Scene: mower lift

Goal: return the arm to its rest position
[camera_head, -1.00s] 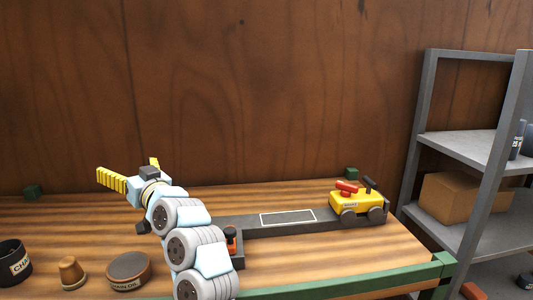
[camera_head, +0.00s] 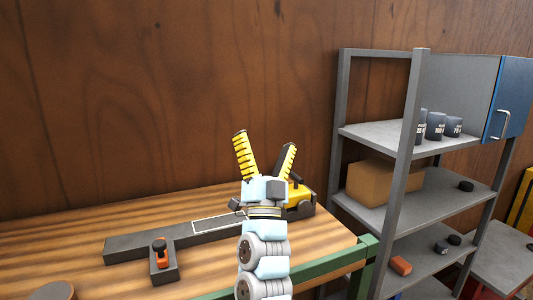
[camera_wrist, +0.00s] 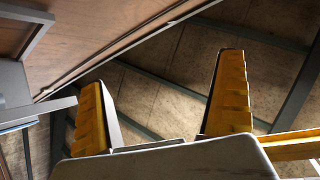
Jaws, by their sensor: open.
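My gripper (camera_head: 265,155) is open and empty, with its two yellow fingers spread and pointing up in the head view. It is raised in front of the wooden workbench (camera_head: 75,222). In the wrist view its fingers (camera_wrist: 165,100) stand apart with nothing between them, against the ceiling. My arm rises from the bottom of the head view and hides part of the yellow mower (camera_head: 302,198) on the dark lift (camera_head: 130,246).
A lever block (camera_head: 162,262) with an orange and black knob sits at the lift's front. A grey shelf rack (camera_head: 400,190) stands to the right, holding a cardboard box (camera_head: 370,183) and dark cups (camera_head: 436,126). A blue cabinet door (camera_head: 511,98) is at far right.

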